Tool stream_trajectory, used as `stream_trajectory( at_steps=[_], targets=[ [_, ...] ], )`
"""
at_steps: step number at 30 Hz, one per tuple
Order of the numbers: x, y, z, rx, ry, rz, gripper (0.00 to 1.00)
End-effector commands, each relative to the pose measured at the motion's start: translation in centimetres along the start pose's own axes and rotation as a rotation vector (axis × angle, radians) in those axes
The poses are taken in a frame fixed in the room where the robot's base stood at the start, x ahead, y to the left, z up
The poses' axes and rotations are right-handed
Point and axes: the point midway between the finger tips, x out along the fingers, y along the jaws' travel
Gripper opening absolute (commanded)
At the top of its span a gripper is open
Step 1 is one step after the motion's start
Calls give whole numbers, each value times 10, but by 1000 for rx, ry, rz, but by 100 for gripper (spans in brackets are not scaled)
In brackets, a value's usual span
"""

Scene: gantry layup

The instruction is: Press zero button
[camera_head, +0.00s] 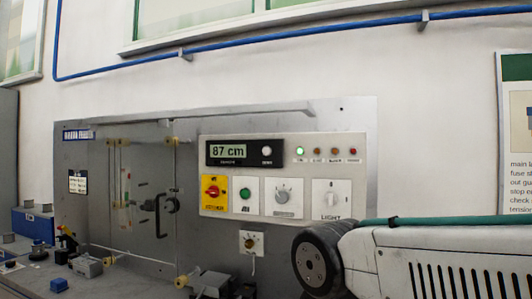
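A wall panel (360,180) holds a black display unit (244,161) whose lit screen (228,151) reads 87 cm. A small round whitish button (267,151) sits at the right of the screen; the small label under it is too blurred to read, so I cannot confirm it is the zero button. A green button (245,193) is on a white plate below. My arm enters from the lower right, in front of the panel's lower right side. My gripper is not in view, and nothing visibly touches the buttons.
Beside the display are several small indicator lamps (300,151), the leftmost lit green. Below are a red knob on a yellow plate (214,193), a grey dial (283,196) and a light switch (332,199). A clear door with a black handle (161,216) is left. Small boxes (87,267) sit lower left.

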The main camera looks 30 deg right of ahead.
Motion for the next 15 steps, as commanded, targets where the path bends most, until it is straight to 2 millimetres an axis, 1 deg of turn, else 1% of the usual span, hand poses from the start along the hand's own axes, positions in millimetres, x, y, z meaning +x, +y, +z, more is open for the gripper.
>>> stream_trajectory(
  at_steps=[1, 2, 3, 4, 15],
  targets=[
    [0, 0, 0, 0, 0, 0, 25],
    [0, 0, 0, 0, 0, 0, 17],
    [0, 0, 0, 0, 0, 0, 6],
    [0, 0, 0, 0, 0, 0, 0],
    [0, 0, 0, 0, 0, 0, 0]
  ],
)
